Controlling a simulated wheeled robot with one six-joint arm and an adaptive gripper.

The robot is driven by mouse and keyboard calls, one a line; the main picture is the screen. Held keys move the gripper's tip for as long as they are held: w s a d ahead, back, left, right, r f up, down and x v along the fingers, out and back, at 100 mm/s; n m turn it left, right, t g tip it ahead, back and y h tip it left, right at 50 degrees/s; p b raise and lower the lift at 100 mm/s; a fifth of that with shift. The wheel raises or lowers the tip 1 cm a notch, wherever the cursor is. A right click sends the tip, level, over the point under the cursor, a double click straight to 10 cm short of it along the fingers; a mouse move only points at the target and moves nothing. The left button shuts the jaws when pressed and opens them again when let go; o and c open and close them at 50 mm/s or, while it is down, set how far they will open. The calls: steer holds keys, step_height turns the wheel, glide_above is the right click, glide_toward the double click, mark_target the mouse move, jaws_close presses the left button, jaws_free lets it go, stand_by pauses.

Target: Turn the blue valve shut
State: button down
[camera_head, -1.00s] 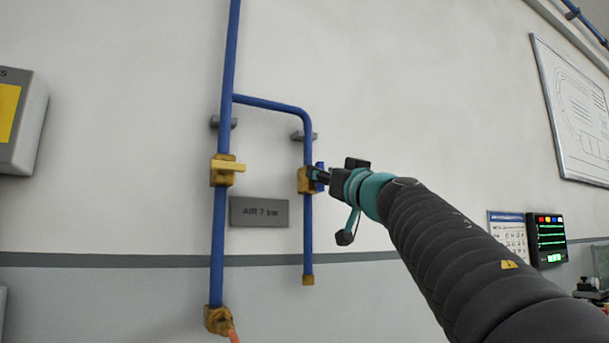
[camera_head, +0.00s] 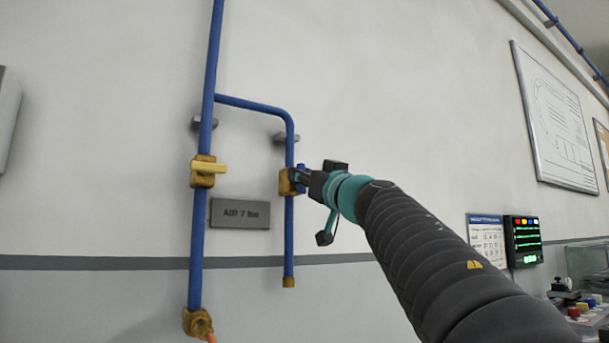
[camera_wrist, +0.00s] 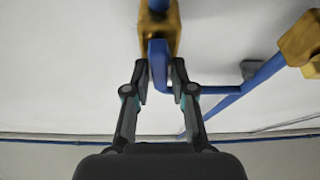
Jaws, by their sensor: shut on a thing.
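The blue valve has a brass body (camera_head: 287,182) on the right, thinner blue pipe. Its blue handle (camera_head: 301,180) is small and partly hidden by my gripper (camera_head: 302,176), which comes in from the right. In the wrist view the blue handle (camera_wrist: 158,62) stands between the two dark fingers of my gripper (camera_wrist: 160,72), with the brass body (camera_wrist: 160,28) beyond it. My gripper is shut on the handle. The handle's exact angle to the pipe is hard to tell.
A second brass valve with a yellow handle (camera_head: 209,168) sits on the left blue pipe (camera_head: 196,245). A grey "AIR 7 bar" plate (camera_head: 240,213) is between the pipes. A framed board (camera_head: 555,118) and a lit panel (camera_head: 523,242) are at the right.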

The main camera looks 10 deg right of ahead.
steer(key=shift+a+f+n+g+y+p, duration=0.2)
steer(key=shift+n+g+y, duration=0.8)
steer(key=shift+n, duration=2.6)
steer(key=shift+d+r+n+g+y+p, duration=0.1)
steer(key=shift+n+g+y+p, duration=0.25)
steer(key=shift+n+g, duration=2.2)
steer(key=shift+a+f+n+g+y+p, duration=0.15)
steer(key=shift+n+y, duration=0.7)
steer(key=shift+n, duration=3.8)
steer(key=c, duration=1.1)
jaws_free()
steer(key=shift+c, duration=0.2)
steer(key=shift+s+d, duration=0.1)
steer(key=v, duration=1.1)
steer(key=shift+s+d, duration=0.25)
steer(key=shift+s, duration=0.05)
